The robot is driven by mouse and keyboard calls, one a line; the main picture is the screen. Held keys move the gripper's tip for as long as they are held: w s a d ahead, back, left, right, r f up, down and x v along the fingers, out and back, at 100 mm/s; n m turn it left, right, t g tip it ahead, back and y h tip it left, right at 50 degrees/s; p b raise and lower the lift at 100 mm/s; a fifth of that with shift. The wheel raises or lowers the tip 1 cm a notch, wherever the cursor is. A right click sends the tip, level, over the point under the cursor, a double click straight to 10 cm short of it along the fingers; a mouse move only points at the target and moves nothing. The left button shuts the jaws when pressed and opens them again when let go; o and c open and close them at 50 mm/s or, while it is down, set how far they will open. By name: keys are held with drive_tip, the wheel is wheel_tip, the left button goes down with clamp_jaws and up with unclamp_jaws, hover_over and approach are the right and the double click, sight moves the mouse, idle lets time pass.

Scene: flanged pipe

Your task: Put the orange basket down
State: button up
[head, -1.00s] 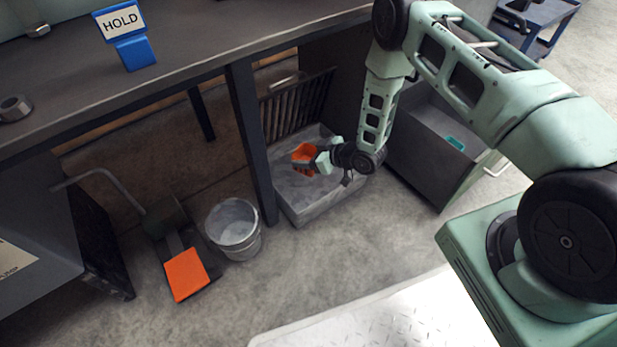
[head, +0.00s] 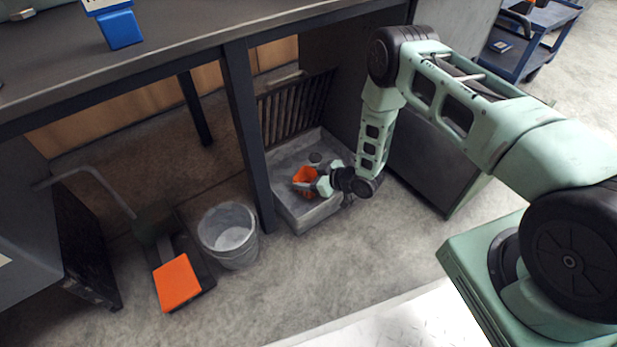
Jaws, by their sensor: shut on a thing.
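The orange basket (head: 304,180) is small and shows in the head view, over the grey tray (head: 303,216) on the floor under the bench. My gripper (head: 317,183) is shut on the right side of the basket. The basket looks low inside the tray's walls, but I cannot tell whether it touches the tray's floor. The gripper's fingertips are small and partly hidden by the basket.
A black rack (head: 295,108) stands behind the tray. A dark bench leg (head: 246,135) and a grey bucket (head: 229,236) are to the left. A foot pedal with an orange plate (head: 178,283) lies further left. A grey cabinet (head: 437,165) is at the right.

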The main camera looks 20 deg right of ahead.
drive_tip(key=o, duration=1)
drive_tip(key=shift+f, duration=0.1)
drive_tip(key=shift+s+d+r, duration=0.1)
drive_tip(key=shift+r, duration=0.2)
drive_tip(key=p+v, duration=0.7)
drive_tip(key=v, duration=0.4)
drive_tip(key=w+a+r+g+h, duration=0.1)
drive_tip(key=w+a+r, duration=0.2)
drive_tip(key=r, duration=0.3)
drive_tip(key=w+a+r+g+h, duration=0.1)
drive_tip(key=w+a+r, duration=0.15)
drive_tip(key=r, duration=0.35)
drive_tip(key=s+a+r+g+h, duration=0.25)
drive_tip(key=a+r, duration=0.25)
drive_tip(key=r, duration=0.6)
drive_tip(key=s+a+r+g+h, duration=0.15)
drive_tip(key=s+a+r, duration=0.25)
drive_tip(key=s+r, duration=0.95)
drive_tip(key=s+r+g, duration=0.1)
drive_tip(key=s, duration=0.4)
drive_tip(key=s+d+r+g, duration=0.1)
drive_tip(key=s+r, duration=0.1)
drive_tip(key=s, duration=0.4)
drive_tip(key=s+d+r+g+h, duration=0.1)
drive_tip(key=s+r, duration=0.1)
drive_tip(key=s, duration=0.3)
drive_tip(key=shift+s+d, duration=0.2)
drive_tip(key=shift+s, duration=0.15)
